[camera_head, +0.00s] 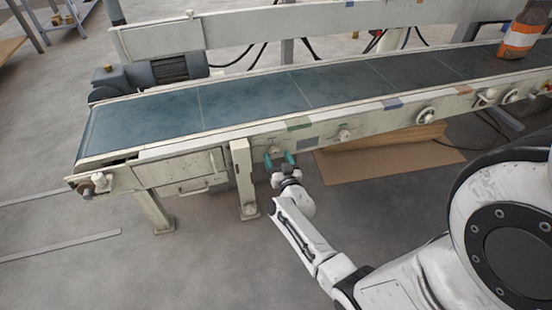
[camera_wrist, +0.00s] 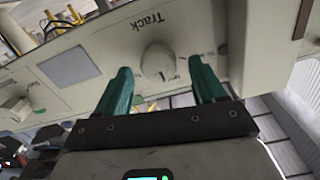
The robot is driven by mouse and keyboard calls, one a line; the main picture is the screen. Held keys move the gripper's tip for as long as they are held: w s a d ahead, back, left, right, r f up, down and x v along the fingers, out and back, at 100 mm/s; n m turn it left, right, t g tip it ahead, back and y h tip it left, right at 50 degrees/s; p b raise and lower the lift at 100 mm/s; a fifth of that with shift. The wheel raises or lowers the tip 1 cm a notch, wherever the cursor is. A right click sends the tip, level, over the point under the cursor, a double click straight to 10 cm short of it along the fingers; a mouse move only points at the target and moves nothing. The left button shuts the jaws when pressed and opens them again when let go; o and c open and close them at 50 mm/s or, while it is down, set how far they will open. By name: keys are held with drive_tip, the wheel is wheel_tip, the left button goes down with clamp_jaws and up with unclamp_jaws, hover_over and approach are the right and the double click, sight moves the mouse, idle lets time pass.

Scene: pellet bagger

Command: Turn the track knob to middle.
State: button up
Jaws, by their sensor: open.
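The track knob (camera_wrist: 158,62) is a pale round knob under the printed word "Track" on the conveyor's side panel. In the wrist view it lies between and just beyond the two fingertips, with a dark mark on its lower right part. My gripper (camera_wrist: 162,80) has green fingers, open, one on each side of the knob; I cannot tell whether they touch it. In the head view my gripper (camera_head: 281,160) is at the front side rail, and the track knob (camera_head: 274,151) shows only partly between the fingers.
The conveyor belt (camera_head: 240,100) runs above the panel. Another knob (camera_head: 344,135) and handwheels (camera_head: 425,115) sit further right on the rail. A support leg (camera_head: 243,180) stands just left of my gripper. A cardboard sheet (camera_head: 385,165) lies on the floor. An orange bag (camera_head: 520,38) is on the belt.

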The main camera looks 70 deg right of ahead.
drive_tip(key=shift+x, duration=0.95)
drive_tip(key=c, duration=1)
drive_tip(key=shift+c, duration=0.3)
